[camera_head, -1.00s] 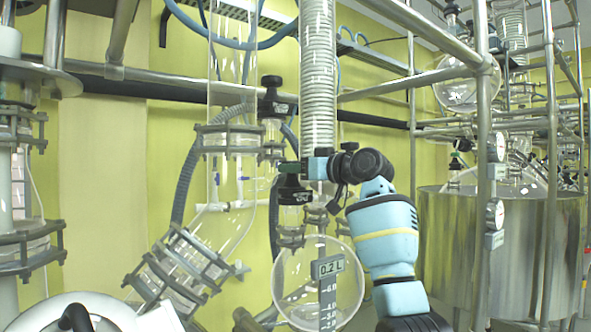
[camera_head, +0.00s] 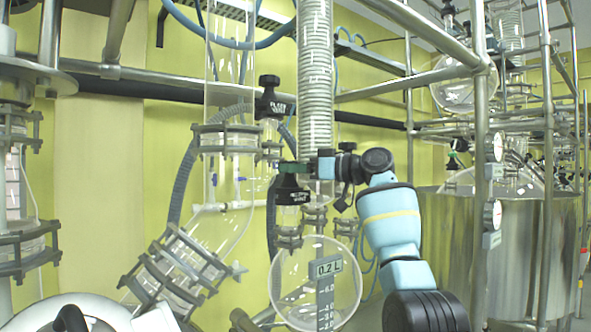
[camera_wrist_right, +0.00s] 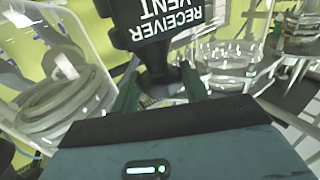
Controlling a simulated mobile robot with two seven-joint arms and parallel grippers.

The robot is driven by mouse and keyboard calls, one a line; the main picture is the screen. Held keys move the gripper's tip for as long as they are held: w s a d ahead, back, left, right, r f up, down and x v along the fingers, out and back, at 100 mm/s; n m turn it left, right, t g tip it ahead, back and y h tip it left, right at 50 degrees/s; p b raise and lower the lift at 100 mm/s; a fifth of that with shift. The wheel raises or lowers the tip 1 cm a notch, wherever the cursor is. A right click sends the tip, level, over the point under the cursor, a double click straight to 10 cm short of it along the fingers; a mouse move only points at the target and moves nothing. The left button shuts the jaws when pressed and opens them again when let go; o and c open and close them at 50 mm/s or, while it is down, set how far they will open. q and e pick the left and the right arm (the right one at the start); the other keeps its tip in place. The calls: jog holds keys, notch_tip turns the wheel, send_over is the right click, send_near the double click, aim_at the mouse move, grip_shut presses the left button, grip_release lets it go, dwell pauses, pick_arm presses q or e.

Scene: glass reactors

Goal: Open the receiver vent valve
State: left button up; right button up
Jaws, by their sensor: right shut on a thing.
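The receiver vent valve (camera_head: 291,196) is a black knob with a white-lettered label on a glass neck above the round glass receiver flask, left of centre in the head view. Its label, RECEIVER VENT (camera_wrist_right: 157,22), reads upside down in the right wrist view. My right gripper (camera_head: 293,168) reaches in from the right at the top of the valve. In the wrist view its two dark green fingers are on either side of the black valve handle (camera_wrist_right: 160,74), shut on it. The fingers and wrist partly hide the handle. My left gripper does not show.
The round receiver flask (camera_head: 318,285), marked 0.2 L, hangs just below. A ribbed glass column (camera_head: 316,80) rises above the gripper. Another black valve (camera_head: 270,100) sits up and left. Metal frame posts (camera_head: 481,150) and a steel vessel (camera_head: 445,240) stand at the right.

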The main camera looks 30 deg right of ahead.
jog(key=o, duration=0.9)
jog(key=shift+o, duration=0.5)
jog(key=shift+s, duration=0.1)
jog(key=shift+a+h, duration=0.1)
jog(key=shift+h, duration=0.2)
